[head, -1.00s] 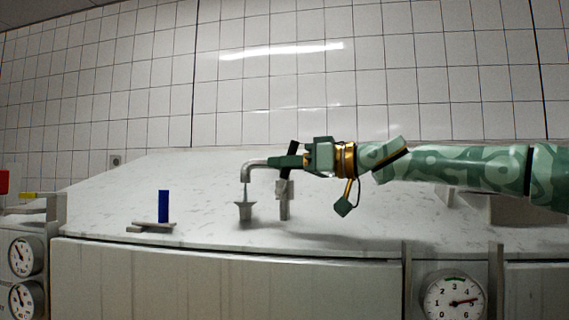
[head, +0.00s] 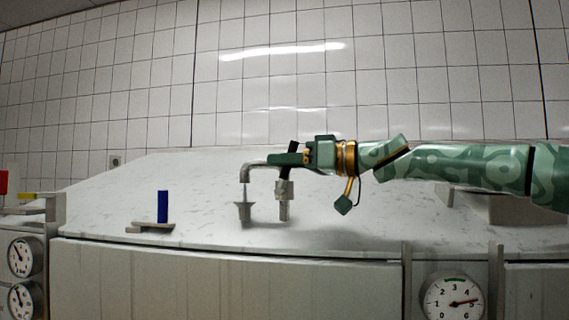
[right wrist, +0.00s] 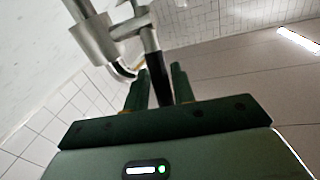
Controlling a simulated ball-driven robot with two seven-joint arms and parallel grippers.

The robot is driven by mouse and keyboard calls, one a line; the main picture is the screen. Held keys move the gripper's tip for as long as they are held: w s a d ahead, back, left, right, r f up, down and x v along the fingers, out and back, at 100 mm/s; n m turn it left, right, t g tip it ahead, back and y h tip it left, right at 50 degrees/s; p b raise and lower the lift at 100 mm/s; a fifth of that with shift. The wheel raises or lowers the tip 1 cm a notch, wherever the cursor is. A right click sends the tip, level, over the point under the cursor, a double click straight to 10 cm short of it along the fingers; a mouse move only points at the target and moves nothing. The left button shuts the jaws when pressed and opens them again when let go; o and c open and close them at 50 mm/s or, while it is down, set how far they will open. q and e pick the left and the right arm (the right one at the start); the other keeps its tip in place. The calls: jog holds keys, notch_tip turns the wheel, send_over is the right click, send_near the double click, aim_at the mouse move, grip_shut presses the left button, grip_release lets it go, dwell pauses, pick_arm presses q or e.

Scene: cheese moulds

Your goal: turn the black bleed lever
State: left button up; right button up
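The black bleed lever (head: 293,146) shows as a short tilted bar at the small metal valve (head: 284,194) on the white machine top. My right gripper (head: 284,160) reaches in from the right, with its fingers across the lever. The lever's upper end sticks out above the fingers, and its middle is hidden behind them. In the right wrist view the lever (right wrist: 156,75) stands between the two fingertips of my right gripper (right wrist: 160,82). The fingers are close around it, but I cannot tell whether they clamp it. My left gripper is out of view.
A blue block (head: 163,206) stands on a small ledge (head: 150,227) farther left. A dial gauge (head: 453,299) is at the lower right.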

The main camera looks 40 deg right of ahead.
jog(key=shift+d+f, duration=0.1)
jog(key=shift+s+d, duration=0.1)
jog(key=shift+s, duration=0.1)
jog(key=b+v, duration=0.5)
jog(key=v, duration=1.1)
jog(key=shift+b, duration=0.35)
jog(key=shift+w+d+f, duration=0.1)
jog(key=shift+f, duration=0.05)
